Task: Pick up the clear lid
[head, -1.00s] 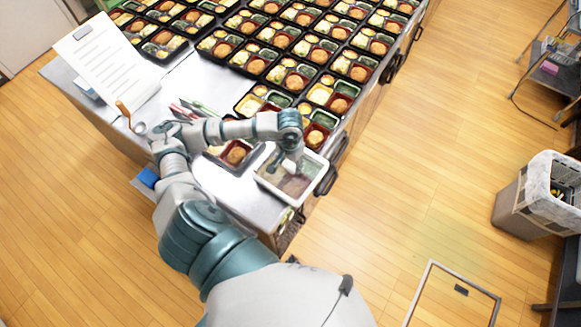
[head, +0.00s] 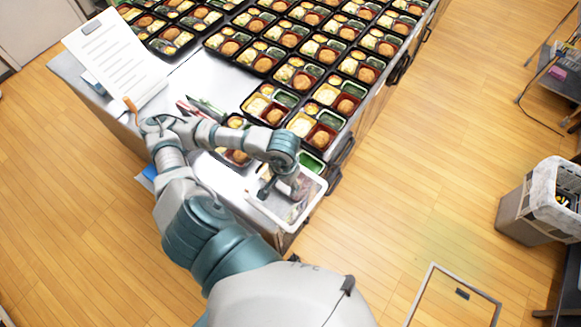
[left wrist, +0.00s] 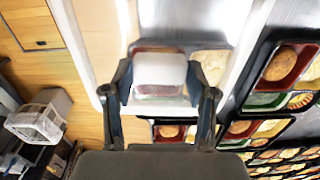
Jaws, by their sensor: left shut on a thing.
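The clear lid (head: 297,211), a see-through rectangle with a whitish rim, is at the table's near right corner in the head view. My left gripper (head: 280,188) reaches over it from the left and is shut on it. In the left wrist view, the two fingers of my left gripper (left wrist: 160,85) close on a whitish piece, with the pale lid edge (left wrist: 84,60) spreading beyond. The exact grip point is partly hidden by the fingers. A bento tray (head: 312,160) with red and green compartments shows beside the lid's far edge. My right gripper is not in view.
Many filled bento trays (head: 268,107) cover the far part of the metal table. A paper sheet (head: 115,62) and pens (head: 205,108) lie at the left. Table handles (head: 342,153) stick out along the right edge. A bin (head: 540,203) stands on the open floor.

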